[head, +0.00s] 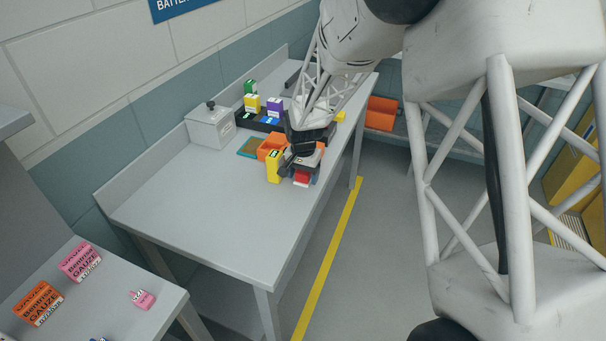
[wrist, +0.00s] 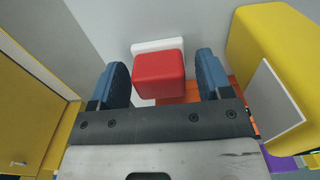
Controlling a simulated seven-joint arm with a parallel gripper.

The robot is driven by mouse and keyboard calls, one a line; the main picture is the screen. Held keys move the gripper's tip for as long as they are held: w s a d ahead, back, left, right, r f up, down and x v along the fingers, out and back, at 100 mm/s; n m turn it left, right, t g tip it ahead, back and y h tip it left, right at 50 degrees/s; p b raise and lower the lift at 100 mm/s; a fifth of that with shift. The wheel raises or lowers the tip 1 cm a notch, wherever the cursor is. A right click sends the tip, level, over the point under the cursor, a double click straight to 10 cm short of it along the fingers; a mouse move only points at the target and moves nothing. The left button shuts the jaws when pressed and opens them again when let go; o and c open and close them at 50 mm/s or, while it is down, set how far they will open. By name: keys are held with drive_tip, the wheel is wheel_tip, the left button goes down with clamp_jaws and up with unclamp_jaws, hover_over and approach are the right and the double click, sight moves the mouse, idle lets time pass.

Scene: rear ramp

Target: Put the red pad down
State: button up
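The red pad (head: 302,177) is a small red block with a white layer at its underside, at the right edge of the grey table in the head view. In the wrist view the red pad (wrist: 158,72) lies between my two blue fingers. My gripper (wrist: 162,78) is open, with a narrow gap on each side of the pad. In the head view my gripper (head: 300,168) is low over the table at the pad and partly covers it. Whether the white layer touches the tabletop is hard to tell.
A yellow box (head: 274,167) stands close beside my gripper. A black tray (head: 258,123) with coloured boxes and a grey lidded box (head: 211,125) stand farther back. The near part of the table (head: 210,205) is clear.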

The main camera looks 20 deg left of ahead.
sight(303, 172)
drive_tip(key=shift+r, duration=0.15)
wheel_tip(303, 172, up, 12)
idle(0.9)
drive_tip(key=shift+d+r, duration=0.1)
idle(0.7)
